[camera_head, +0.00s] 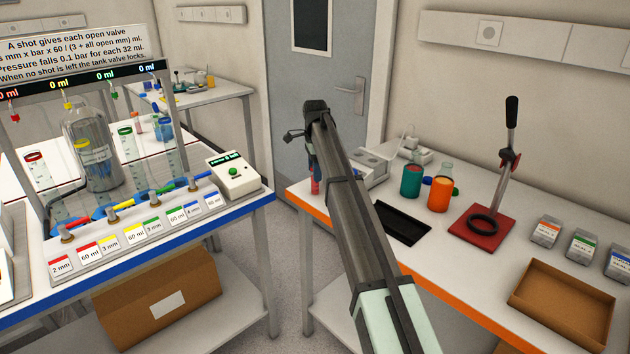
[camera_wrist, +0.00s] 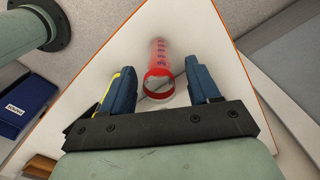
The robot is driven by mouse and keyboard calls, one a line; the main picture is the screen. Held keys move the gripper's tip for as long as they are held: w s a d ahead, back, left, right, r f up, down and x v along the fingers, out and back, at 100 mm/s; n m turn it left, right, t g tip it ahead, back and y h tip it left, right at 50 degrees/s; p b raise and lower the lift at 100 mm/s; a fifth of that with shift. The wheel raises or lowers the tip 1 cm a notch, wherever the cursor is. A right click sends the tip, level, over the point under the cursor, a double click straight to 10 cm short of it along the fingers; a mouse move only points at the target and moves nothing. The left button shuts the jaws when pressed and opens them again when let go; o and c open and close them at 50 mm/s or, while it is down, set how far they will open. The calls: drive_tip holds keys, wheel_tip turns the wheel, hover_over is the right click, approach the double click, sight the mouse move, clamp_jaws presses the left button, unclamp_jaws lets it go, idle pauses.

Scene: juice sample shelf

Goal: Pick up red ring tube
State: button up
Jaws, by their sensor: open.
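A clear tube with a red ring and red contents (camera_wrist: 159,60) is in the middle of the wrist view, its ringed open end towards the camera. My gripper (camera_wrist: 159,68) is open, with a blue finger on each side of the tube and a visible gap at each. In the head view my gripper (camera_head: 313,160) is above the left corner of the orange-edged table (camera_head: 460,192), and a small red part of the tube (camera_head: 315,187) shows below it. The rest of the tube there is hidden by my arm. Another red-ringed tube (camera_head: 36,160) stands at the left rig.
The blue-edged bench (camera_head: 240,212) stands left, across a gap.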

wheel_tip(320, 180, down, 3)
drive_tip(key=shift+s+f, duration=0.1)
drive_tip(key=shift+f, duration=0.05)
drive_tip(key=shift+c, duration=0.2)
clamp_jaws()
idle(0.3)
drive_tip(key=r, duration=0.9)
drive_tip(key=shift+d+r, duration=0.35)
drive_tip(key=shift+r, duration=0.05)
drive_tip(key=w+d+r+m, duration=0.1)
drive_tip(key=w+d+r, duration=0.3)
drive_tip(key=w+d, duration=1)
drive_tip(key=shift+d, duration=0.55)
